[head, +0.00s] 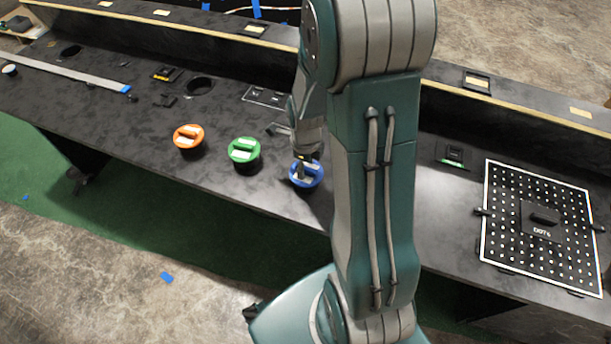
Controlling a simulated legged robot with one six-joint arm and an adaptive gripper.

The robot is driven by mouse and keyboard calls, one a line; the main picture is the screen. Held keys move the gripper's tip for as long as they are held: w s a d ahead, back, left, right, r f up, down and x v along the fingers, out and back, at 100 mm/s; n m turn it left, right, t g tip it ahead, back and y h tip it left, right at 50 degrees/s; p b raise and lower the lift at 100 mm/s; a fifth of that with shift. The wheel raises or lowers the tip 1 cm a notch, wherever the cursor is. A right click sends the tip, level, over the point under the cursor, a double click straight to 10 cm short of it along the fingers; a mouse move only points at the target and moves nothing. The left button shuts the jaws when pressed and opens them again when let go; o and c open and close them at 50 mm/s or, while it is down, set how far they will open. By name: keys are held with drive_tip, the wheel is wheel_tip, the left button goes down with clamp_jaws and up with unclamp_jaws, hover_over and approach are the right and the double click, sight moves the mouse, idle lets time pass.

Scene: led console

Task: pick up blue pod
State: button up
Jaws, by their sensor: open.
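The blue pod (308,182) is a round blue disc with a pale raised bar on top, on the black console near its front edge. My gripper (302,160) is pointed down right over the blue pod, with its fingers at the pod's top bar. The jaws are open. The fingers and my arm hide part of the pod, so I cannot tell whether they touch it.
A green pod (244,150) and an orange pod (188,137) sit to the left on the console (110,105). A dotted panel (542,228) lies at the right. Round holes (200,86) and a raised ledge (220,32) are behind.

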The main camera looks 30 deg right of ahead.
drive_tip(key=shift+f, duration=0.45)
clamp_jaws()
drive_tip(key=shift+s, duration=0.1)
